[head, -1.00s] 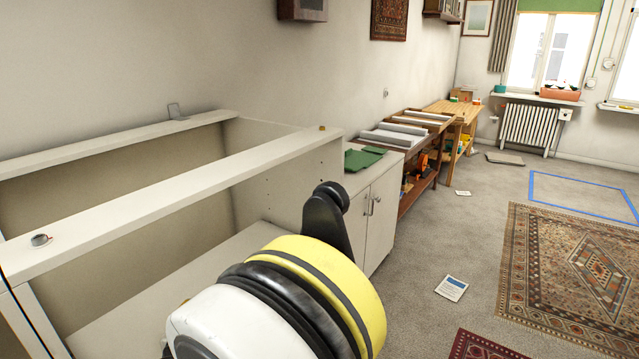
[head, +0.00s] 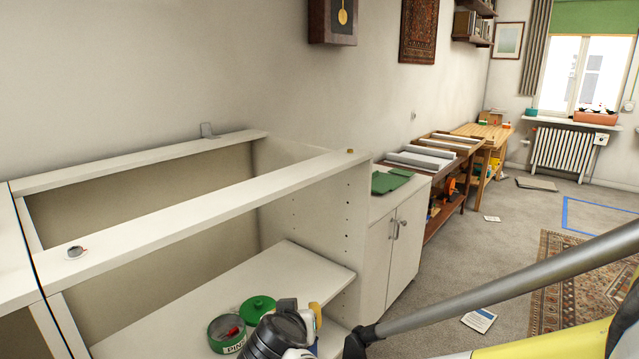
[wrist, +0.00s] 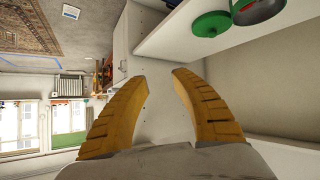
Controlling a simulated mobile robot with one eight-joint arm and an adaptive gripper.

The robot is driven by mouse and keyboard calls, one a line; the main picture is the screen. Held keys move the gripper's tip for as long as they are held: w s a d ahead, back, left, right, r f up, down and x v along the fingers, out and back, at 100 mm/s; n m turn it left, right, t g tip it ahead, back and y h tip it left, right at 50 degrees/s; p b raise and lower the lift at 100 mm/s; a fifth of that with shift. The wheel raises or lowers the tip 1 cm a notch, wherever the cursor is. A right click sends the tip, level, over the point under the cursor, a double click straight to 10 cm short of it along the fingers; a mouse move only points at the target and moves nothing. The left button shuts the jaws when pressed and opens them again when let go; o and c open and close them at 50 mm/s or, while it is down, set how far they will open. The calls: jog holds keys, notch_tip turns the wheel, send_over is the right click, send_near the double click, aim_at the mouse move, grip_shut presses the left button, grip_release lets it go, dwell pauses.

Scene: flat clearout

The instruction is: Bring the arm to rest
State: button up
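My gripper (wrist: 160,105) shows in the wrist view as two ridged yellow fingers, apart with nothing between them. In the head view it is at the bottom middle (head: 316,312), mostly hidden behind the dark wrist housing. It is over the front of the white cabinet's lower shelf (head: 205,300). Just left of it on that shelf are a green tin (head: 226,335) with something red in it and a round green lid (head: 258,308). My arm's grey tube and yellow link cross the lower right.
The white cabinet frame (head: 200,210) has an open top with a front rail. A green cloth (head: 390,181) lies on the low cupboard (head: 400,240). Wooden benches (head: 460,150) line the wall. Carpet floor lies to the right.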

jog(key=s+d+r+g, duration=0.1)
jog(key=s+d, duration=0.3)
jog(key=d, duration=0.3)
jog(key=s+d+r+g, duration=0.2)
jog(key=s+d, duration=0.1)
jog(key=d, duration=0.5)
jog(key=s+d+g+y, duration=0.1)
jog(key=s+d, duration=0.6)
jog(key=s, duration=0.6)
jog(key=shift+d+f, duration=0.15)
jog(key=shift+f, duration=0.25)
